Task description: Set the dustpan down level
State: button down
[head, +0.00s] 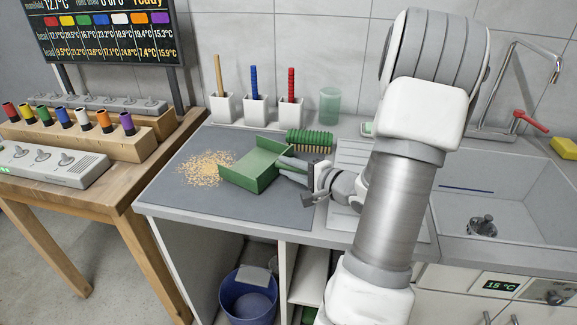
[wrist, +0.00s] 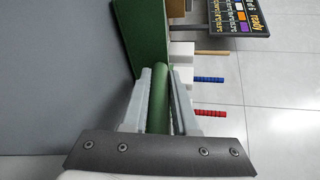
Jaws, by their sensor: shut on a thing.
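The green dustpan (head: 250,168) is at the right part of the dark grey mat (head: 240,205), its open side toward a heap of tan crumbs (head: 207,167). The wrist view shows its green wall (wrist: 135,35) and its handle (wrist: 158,105). My gripper (head: 288,165) is shut on the handle, with one grey finger on each side in the wrist view (wrist: 163,75). The dustpan looks close to the mat; I cannot tell whether its underside touches or is slightly tilted. The pan's inside is partly hidden by its walls.
A green brush (head: 309,140) lies behind my gripper. White holders with tan, blue (head: 254,100) and red (head: 291,100) handles and a green cup (head: 329,105) stand along the wall. The sink (head: 490,200) is at the right. The mat's front is clear.

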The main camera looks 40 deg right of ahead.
jog(key=shift+f, duration=0.2)
jog(key=c, duration=0.6)
grip_release()
jog(key=p+v, duration=0.3)
jog(key=v, duration=1.4)
jog(key=shift+s+p, duration=0.3)
jog(key=shift+p, duration=0.1)
